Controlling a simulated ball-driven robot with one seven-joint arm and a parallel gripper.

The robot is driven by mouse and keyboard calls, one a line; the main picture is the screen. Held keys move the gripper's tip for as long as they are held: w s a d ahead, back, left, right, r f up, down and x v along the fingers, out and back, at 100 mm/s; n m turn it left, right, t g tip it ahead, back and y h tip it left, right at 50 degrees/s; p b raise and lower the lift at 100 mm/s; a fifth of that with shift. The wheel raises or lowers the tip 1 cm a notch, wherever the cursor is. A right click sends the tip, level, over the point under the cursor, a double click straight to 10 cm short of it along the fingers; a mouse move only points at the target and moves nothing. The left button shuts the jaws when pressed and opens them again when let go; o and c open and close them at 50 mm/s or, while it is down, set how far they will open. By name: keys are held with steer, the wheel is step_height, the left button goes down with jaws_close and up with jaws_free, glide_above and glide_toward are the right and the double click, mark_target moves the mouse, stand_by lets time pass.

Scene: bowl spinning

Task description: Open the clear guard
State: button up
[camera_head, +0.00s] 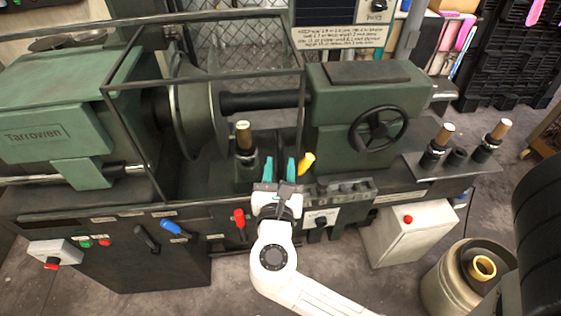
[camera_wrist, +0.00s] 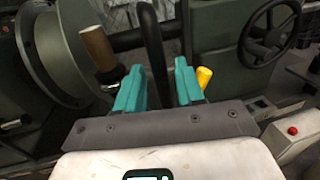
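The clear guard (camera_head: 200,80) is a dark-edged frame with see-through panels over the spindle area of the green lathe. It is down, covering the front of the big round faceplate (camera_head: 198,112). My gripper (camera_head: 279,168) is in front of the lathe, near the guard's lower right corner. Its teal fingers are apart, pointing at the machine. In the wrist view (camera_wrist: 158,85), a dark upright bar (camera_wrist: 153,45) shows between the fingers, nearer the left one. I cannot tell whether the bar is touched or which part it is.
A wooden-topped tool post (camera_head: 244,138) stands left of my gripper, and a yellow handle (camera_head: 306,163) just right. A black handwheel (camera_head: 378,128) is farther right. Red (camera_head: 239,217) and blue (camera_head: 170,227) levers stick out in front. A white box (camera_head: 410,232) stands at right.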

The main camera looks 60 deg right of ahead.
steer(key=shift+w+d, duration=0.3)
steer(key=shift+d, duration=0.35)
steer(key=shift+c, duration=0.4)
jaws_close()
